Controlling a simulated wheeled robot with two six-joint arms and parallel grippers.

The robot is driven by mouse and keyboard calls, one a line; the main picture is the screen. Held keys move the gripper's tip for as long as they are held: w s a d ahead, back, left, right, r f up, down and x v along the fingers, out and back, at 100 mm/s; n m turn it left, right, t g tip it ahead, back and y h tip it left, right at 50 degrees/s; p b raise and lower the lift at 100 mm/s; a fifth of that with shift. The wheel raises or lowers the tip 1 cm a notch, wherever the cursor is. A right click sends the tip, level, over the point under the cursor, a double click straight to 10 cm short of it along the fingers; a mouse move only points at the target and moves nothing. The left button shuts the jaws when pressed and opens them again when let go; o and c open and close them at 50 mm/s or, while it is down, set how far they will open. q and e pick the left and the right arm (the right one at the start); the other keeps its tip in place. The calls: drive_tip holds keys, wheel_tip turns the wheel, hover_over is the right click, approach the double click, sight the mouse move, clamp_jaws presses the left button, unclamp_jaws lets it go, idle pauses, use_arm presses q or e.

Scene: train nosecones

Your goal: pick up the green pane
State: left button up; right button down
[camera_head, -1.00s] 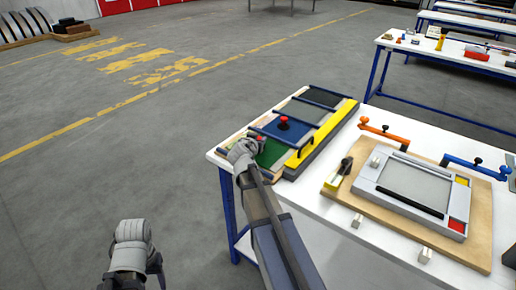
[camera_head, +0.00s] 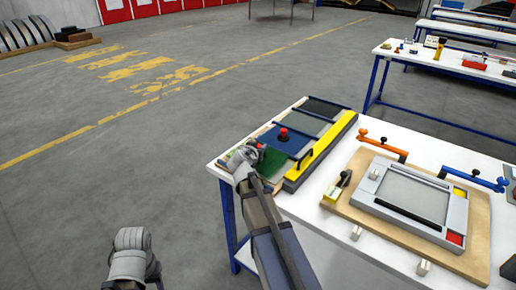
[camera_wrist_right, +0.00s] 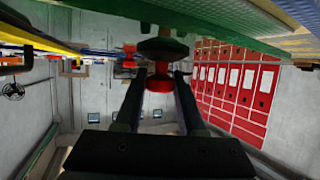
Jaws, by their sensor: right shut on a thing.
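The green pane (camera_head: 273,161) shows in the head view at the near left end of the row of panes, partly hidden by my right gripper (camera_head: 246,155). It looks tilted and raised from its place. In the right wrist view, its green underside or edge (camera_wrist_right: 235,17) runs along the top right. My right gripper (camera_wrist_right: 158,82) is shut on a red knob (camera_wrist_right: 159,83) with a dark disc beside it. My left gripper (camera_head: 135,262) hangs at the lower left over the floor, away from the table; its jaws cannot be made out.
A blue pane (camera_head: 279,142) with a red knob lies beside the green one, grey panes beyond. A yellow bar (camera_head: 325,148) with a black handle borders them. A wooden board (camera_head: 470,225) with a framed grey panel is at right. Open floor lies left.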

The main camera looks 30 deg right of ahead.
wheel_tip(320, 180, up, 8)
drive_tip(key=p, duration=0.7)
